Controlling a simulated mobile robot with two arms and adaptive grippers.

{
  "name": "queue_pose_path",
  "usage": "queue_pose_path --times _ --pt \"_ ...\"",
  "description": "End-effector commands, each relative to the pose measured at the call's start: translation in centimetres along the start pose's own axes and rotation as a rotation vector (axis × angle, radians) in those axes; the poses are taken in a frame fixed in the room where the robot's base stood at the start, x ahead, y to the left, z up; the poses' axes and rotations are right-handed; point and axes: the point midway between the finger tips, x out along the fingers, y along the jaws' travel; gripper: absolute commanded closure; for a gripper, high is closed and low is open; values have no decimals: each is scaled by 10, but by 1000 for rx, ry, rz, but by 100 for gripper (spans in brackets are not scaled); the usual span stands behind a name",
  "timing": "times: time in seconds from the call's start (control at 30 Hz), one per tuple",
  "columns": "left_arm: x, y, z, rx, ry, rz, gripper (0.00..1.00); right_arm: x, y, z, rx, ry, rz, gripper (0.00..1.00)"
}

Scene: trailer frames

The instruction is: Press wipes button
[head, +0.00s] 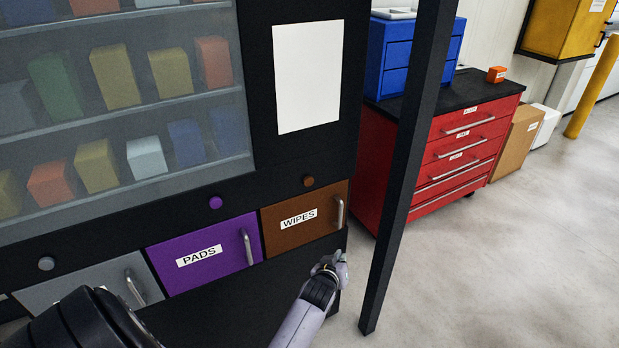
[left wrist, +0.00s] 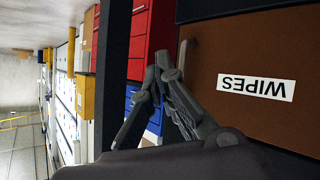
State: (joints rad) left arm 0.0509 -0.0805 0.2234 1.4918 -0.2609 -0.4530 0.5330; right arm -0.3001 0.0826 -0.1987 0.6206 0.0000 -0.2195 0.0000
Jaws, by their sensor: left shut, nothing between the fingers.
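The wipes button, a small round brown knob (head: 308,181), sits on the black panel above the brown drawer (head: 275,237) labelled WIPES. My left gripper (head: 332,266) is below the drawer's right end in the head view, lower than the button and apart from it. The left wrist view is upside down. It shows the gripper's fingers (left wrist: 163,72) closed together and empty beside the drawer (left wrist: 235,50). The button does not show in the left wrist view. My right gripper is not in view.
A purple PADS drawer (head: 180,273) with a purple button (head: 215,202) and a grey drawer (head: 70,285) are to the left. Metal handles stick out from the drawers. A black post (head: 405,170) stands right of the gripper, before a red tool cabinet (head: 450,150). Open floor lies right.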

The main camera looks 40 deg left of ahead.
Motion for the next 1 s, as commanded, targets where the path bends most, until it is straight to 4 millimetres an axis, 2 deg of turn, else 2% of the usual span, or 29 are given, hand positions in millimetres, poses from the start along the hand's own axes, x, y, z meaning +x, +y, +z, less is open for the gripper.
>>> queue_pose_path --times 0.03,0.1,0.2,0.3,0.47,1.0 --pt "-6 5 -34 -38 48 -3 100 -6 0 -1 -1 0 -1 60" --pt "-13 6 -70 -84 103 -10 100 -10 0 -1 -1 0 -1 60" --pt "-22 7 -109 -137 164 -16 100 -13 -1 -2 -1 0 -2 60" --pt "-29 5 -131 -170 200 -21 100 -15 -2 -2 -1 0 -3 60" --pt "-33 4 -144 -188 221 -23 100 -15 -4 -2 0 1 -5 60" --pt "-33 4 -142 -187 221 -24 100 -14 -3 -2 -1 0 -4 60"
